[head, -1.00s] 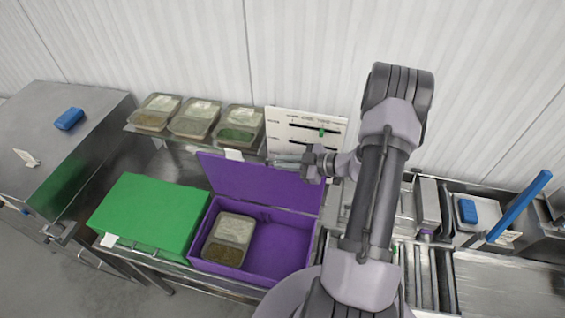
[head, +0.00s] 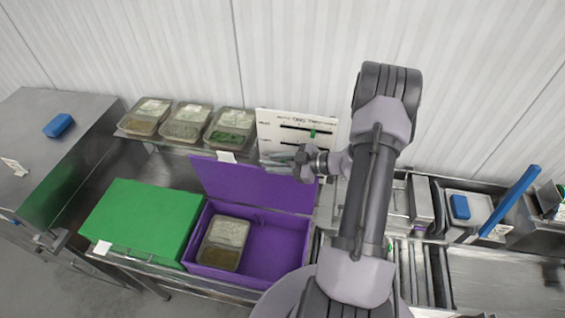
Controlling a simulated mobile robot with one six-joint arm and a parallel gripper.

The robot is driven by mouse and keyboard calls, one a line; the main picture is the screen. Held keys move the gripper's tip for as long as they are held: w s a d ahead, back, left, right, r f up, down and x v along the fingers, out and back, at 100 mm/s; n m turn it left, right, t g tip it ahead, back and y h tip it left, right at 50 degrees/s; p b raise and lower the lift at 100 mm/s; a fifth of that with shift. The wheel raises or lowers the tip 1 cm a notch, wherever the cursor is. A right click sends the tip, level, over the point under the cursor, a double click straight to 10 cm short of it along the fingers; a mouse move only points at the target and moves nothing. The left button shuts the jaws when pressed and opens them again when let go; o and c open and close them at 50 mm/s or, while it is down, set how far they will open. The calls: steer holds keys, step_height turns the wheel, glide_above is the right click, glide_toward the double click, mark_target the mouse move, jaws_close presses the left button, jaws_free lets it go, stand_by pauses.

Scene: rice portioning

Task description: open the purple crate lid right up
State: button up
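The purple crate (head: 278,244) stands open on the metal bench, with a lidded food tray (head: 224,243) inside at its left. Its purple lid (head: 245,184) is raised at the back and leans away from the opening. My gripper (head: 282,158) is just behind and above the lid's upper edge, towards its right end, pointing left. The fingers are small and partly lost against the white board, so I cannot tell their opening or whether they touch the lid.
A closed green crate (head: 140,222) stands directly left of the purple one. Several food trays (head: 184,122) sit on a shelf behind. A white board with sliders (head: 298,127) stands behind my gripper. Rollers and a blue-handled tool (head: 512,198) are at the right.

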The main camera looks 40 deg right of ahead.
steer(key=b+v, duration=0.3)
steer(key=v, duration=1.4)
steer(key=shift+s, duration=0.1)
